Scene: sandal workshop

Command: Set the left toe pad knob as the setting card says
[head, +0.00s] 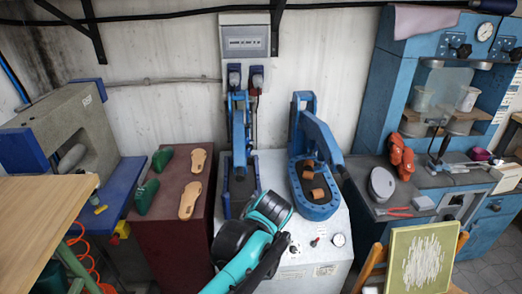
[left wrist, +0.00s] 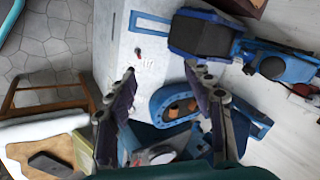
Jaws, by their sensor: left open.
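The blue press with two stations stands on a white cabinet (head: 325,265). The left station (head: 239,150) is upright and narrow; the right station (head: 315,190) has an oval blue base with brown pads. On the cabinet front are a small dark knob-like part (head: 293,248), a red switch (head: 315,241) and a round gauge (head: 338,240). I cannot tell which is the left toe pad knob, nor read its setting. My left arm covers part of the cabinet. In the left wrist view my left gripper (left wrist: 160,68) is open and empty, its fingers apart over the cabinet. No setting card is readable.
A brown table (head: 172,240) with sandal soles and green lasts stands left of the cabinet. A larger blue press (head: 400,90) stands at right. A wooden chair (head: 375,268) holds a green-framed board (head: 420,262) at front right. A grey electrical box (head: 245,41) hangs on the wall.

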